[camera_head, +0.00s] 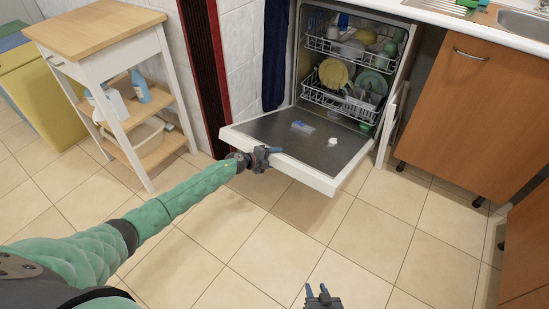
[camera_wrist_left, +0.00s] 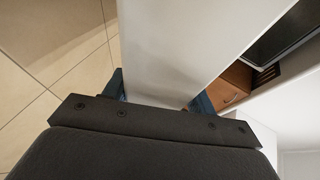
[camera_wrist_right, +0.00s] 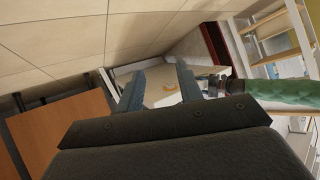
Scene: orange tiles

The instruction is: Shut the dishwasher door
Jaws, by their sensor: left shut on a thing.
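The dishwasher door (camera_head: 312,146) is folded down, roughly level, with its dark inner face up. A small clear-blue item and a small white item lie on it. The dishwasher (camera_head: 350,65) stands open with loaded racks (camera_head: 345,100). My right gripper (camera_head: 322,294) is low at the bottom of the head view, apart from the door. In the right wrist view its fingers (camera_wrist_right: 160,85) are spread and empty.
A wooden-topped trolley (camera_head: 105,60) with bottles on its shelf stands left of the dishwasher. An orange-brown cabinet (camera_head: 475,115) stands to the right, under the counter with the sink (camera_head: 525,22). A dark towel (camera_head: 275,55) hangs beside the opening. The tiled floor (camera_head: 260,245) before the door is clear.

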